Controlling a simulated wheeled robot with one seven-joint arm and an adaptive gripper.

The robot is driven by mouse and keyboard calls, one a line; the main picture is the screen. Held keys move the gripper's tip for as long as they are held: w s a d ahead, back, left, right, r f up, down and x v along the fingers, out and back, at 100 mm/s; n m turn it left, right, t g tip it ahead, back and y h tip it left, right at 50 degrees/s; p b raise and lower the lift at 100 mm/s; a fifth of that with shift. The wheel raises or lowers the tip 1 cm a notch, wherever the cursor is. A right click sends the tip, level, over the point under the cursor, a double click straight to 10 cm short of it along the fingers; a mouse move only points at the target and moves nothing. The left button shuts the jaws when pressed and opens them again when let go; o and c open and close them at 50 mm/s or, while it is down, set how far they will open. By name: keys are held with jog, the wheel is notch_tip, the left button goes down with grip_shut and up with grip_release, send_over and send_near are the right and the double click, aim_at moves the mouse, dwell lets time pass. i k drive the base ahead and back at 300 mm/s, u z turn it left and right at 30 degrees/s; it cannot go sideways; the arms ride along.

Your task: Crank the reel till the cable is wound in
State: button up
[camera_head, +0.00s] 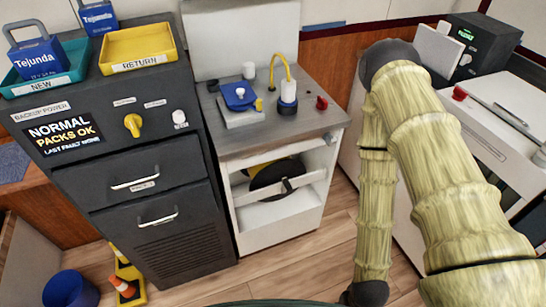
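The reel (278,175) is a dark disc in the open front of the white cabinet (232,205). A light grey bar crosses in front of it, with a small fitting near the middle that may be the crank. A patch of yellow shows behind the disc's upper edge; I cannot tell if it is cable. My arm, in a pale yellow sleeve, fills the right side and bends down to the bottom edge. My gripper is not in view.
A dark cabinet (140,215) with drawers and a yellow knob (133,125) stands left of the reel cabinet. A blue bin (70,290) and an orange cone (122,287) are on the floor. Wooden floor (290,262) is clear before the reel cabinet.

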aim_at(282, 169)
jog(key=u, duration=1.2)
jog(key=k, duration=0.85)
jog(key=z, duration=0.6)
jog(key=i, duration=0.5)
